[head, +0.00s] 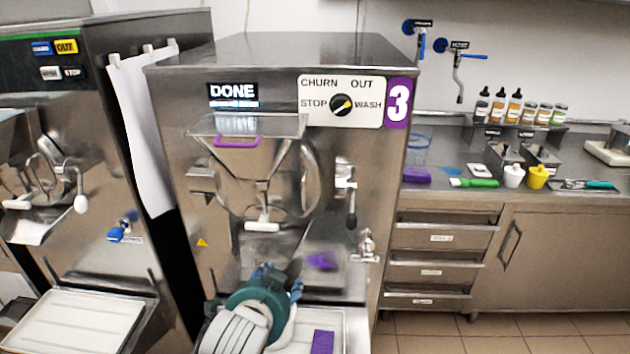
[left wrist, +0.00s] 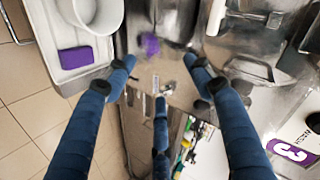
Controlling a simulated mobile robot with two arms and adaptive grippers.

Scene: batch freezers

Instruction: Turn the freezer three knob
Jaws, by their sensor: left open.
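Freezer three (head: 270,60) stands in the middle of the head view, with a purple label marked 3 (head: 398,103). Its black knob (head: 341,104) sits on a white panel between STOP and WASH, below CHURN and OUT. A yellow mark shows on the knob; its exact setting is hard to read. My left gripper (head: 270,270) is low in front of the freezer, well below the knob and apart from it. In the left wrist view its blue fingers (left wrist: 160,78) are spread and empty. The label (left wrist: 292,153) shows at the right there. My right gripper is out of view.
A white tray (head: 340,312) with a purple block (head: 322,341) lies below the freezer's outlet. A scraper chute (head: 265,124), handles and a tap (head: 367,246) stick out from the front. Another freezer (head: 100,110) stands left; a counter (head: 540,195) with bottles stands right.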

